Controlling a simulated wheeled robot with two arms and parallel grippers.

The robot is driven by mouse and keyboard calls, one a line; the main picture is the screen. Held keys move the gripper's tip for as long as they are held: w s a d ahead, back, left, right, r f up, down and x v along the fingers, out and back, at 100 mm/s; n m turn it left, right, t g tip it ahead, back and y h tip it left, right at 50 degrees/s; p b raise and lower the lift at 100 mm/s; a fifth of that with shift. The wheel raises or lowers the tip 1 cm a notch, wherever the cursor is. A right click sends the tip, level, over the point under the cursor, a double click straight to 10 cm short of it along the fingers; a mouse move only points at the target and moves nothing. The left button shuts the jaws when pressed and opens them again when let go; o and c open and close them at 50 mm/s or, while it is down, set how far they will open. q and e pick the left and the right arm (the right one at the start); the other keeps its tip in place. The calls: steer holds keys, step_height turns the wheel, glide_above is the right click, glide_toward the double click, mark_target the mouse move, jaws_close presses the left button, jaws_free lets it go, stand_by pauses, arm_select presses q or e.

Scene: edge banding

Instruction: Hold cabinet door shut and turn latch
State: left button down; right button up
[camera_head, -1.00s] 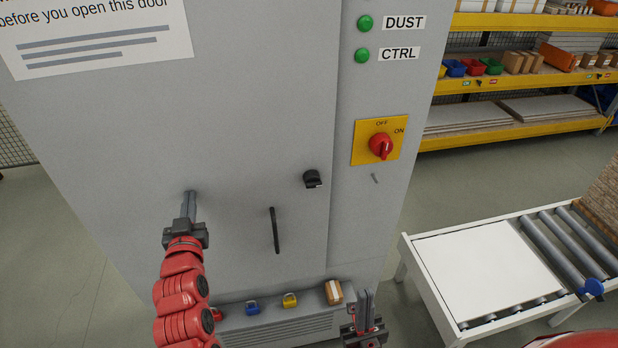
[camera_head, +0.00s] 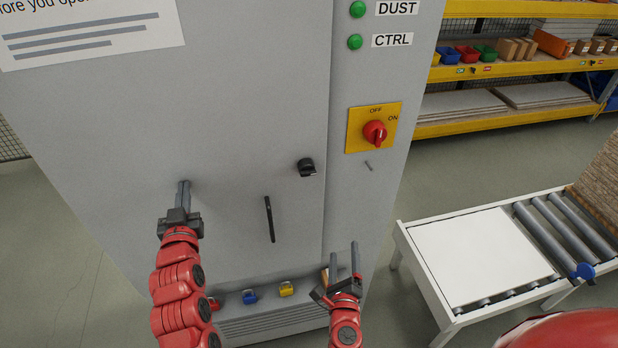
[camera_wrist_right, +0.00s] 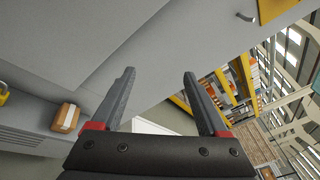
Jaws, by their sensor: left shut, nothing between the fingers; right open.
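The grey cabinet door (camera_head: 240,120) fills the left and middle of the head view and looks closed. The black latch knob (camera_head: 307,167) sits at the door's right edge. A black bar handle (camera_head: 269,219) is below and left of it. My left gripper (camera_head: 183,186) is shut and empty, its fingertips at the door face left of the handle; contact is hard to tell. My right gripper (camera_head: 344,250) is open and empty, low in front of the cabinet and below the latch. In the right wrist view its open fingers (camera_wrist_right: 158,95) point toward the grey cabinet.
A red rotary switch (camera_head: 375,133) on a yellow plate is right of the latch, with a small peg (camera_head: 369,166) below. Padlocks (camera_head: 286,289) and a small box (camera_wrist_right: 66,118) rest on the lower ledge. A roller table (camera_head: 470,255) stands right.

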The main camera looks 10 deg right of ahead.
steer(key=a+r+m+t+y, duration=0.2)
steer(key=a+r+m+y, duration=0.1)
steer(key=a+r, duration=0.25)
steer(key=m+t+y, duration=0.2)
steer(key=m+t, duration=0.1)
steer(key=t, duration=0.1)
glide_toward(308, 174)
steer(key=x, duration=0.6)
steer(key=f+x, duration=0.1)
steer(key=x, duration=0.2)
steer(key=shift+w+d+r, duration=0.1)
steer(key=shift+w, duration=0.3)
jaws_close()
